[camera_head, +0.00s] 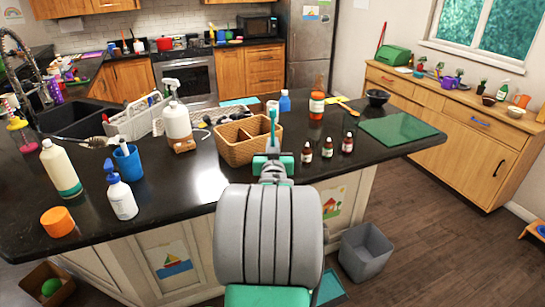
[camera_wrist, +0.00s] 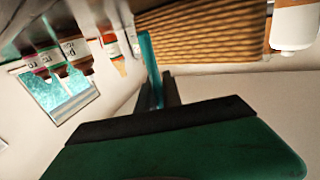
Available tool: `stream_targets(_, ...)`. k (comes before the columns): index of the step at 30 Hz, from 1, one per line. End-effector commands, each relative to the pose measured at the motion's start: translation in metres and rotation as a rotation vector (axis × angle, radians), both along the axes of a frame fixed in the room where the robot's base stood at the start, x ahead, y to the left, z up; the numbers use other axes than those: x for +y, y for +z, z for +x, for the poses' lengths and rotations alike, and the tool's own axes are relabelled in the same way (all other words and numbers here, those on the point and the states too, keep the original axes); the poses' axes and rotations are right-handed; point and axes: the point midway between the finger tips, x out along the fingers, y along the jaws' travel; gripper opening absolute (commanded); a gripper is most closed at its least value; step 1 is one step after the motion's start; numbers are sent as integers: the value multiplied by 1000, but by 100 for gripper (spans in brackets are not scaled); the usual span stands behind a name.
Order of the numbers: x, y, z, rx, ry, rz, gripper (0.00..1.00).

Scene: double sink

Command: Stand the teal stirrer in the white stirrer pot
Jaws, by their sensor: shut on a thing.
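The teal stirrer (camera_head: 273,128) stands roughly upright in my gripper (camera_head: 273,155), which is shut on it in front of the wicker basket. In the wrist view the stirrer (camera_wrist: 150,62) sticks out, slightly tilted, from between the dark fingers (camera_wrist: 159,92). A small white pot (camera_head: 272,106), which looks like the stirrer pot, stands on the counter behind the basket's right end. The stirrer's upper end overlaps the pot's lower part in the head view, but the stirrer is nearer to me. I cannot make out the pot in the wrist view.
The wicker basket (camera_head: 240,146) is close behind and left of my gripper. Several small dark bottles (camera_head: 327,149) stand to the right, an orange bottle (camera_head: 317,103) behind them. The green mat (camera_head: 398,129) lies bare at right.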

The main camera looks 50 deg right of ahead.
Motion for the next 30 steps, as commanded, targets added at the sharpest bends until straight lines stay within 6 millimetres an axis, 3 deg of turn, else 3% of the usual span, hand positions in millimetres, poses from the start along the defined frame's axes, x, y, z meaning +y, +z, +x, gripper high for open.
stream_targets(1,1,-17,0,4,1,6,0)
stream_targets(3,1,-27,0,3,1,4,0)
stream_targets(15,2,-30,0,2,1,2,0)
stream_targets(16,2,-29,0,2,1,2,11)
stream_targets(23,2,-28,0,2,1,3,30)
stream_targets(30,2,-28,0,2,1,3,31)
